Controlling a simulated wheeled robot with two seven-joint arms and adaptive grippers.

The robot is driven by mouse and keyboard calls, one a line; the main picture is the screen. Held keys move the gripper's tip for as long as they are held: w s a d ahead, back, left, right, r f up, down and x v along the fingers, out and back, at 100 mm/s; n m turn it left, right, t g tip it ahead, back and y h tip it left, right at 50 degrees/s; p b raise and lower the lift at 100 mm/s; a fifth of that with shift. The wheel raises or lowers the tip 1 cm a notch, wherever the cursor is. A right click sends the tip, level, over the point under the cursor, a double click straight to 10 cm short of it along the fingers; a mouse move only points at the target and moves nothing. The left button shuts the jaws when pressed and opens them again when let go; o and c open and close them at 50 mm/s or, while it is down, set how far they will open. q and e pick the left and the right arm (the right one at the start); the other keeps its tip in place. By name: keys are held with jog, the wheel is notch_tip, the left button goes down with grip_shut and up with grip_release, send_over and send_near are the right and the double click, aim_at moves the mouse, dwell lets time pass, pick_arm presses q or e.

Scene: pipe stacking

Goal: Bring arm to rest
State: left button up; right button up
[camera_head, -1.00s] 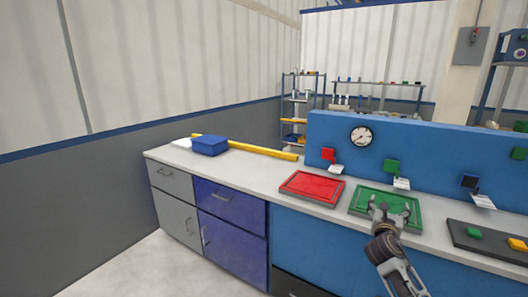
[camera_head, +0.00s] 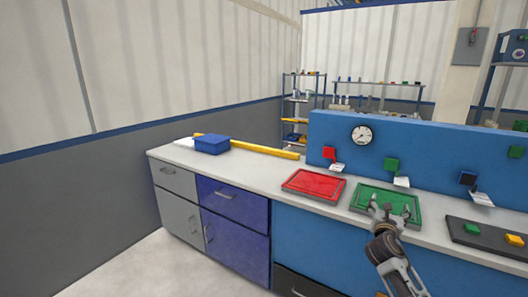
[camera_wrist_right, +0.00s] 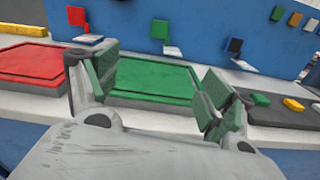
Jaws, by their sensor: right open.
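My right gripper (camera_head: 391,212) is at the front edge of the green tray (camera_head: 386,198) in the head view. In the right wrist view its two green-padded fingers (camera_wrist_right: 155,95) stand wide apart with nothing between them. The green tray (camera_wrist_right: 150,80) lies flat beyond them on the counter and looks empty. I cannot tell the exact height of the gripper above the counter. My left gripper is in neither view.
A red tray (camera_head: 314,185) lies left of the green one. A dark tray (camera_head: 492,239) with small coloured blocks lies to the right. A blue bin (camera_head: 212,145) and a long yellow bar (camera_head: 262,149) are at the counter's left end. A blue panel (camera_head: 430,145) stands behind.

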jog(key=s+a+f+m+g+y, duration=0.25)
jog(key=a+f+m, duration=0.25)
jog(key=f+m, duration=0.45)
jog(key=s+a+f+m+g+y, duration=0.2)
jog(key=s+a+f+m+y, duration=0.15)
jog(key=f+m, duration=0.6)
jog(key=s+a+f+m+g+y, duration=0.2)
jog(key=s+a+f+m+g, duration=0.25)
jog(key=f, duration=0.85)
pick_arm(q)
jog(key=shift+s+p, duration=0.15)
jog(key=shift+p, duration=0.3)
pick_arm(e)
jog(key=s+a+f+g, duration=0.1)
jog(key=s+a+f, duration=0.2)
jog(key=s+f, duration=0.4)
jog(key=s+a+f+m+g+y, duration=0.1)
jog(key=s+a+f, duration=0.2)
jog(key=s+f, duration=0.4)
jog(key=s+a+f+m+g+y, duration=0.1)
jog(key=s+a+f, duration=0.3)
jog(key=s, duration=1.2)
notch_tip(320, 180, down, 3)
jog(key=shift+s+f+g, duration=0.1)
jog(key=shift+s+g, duration=0.2)
jog(key=shift+g, duration=0.3)
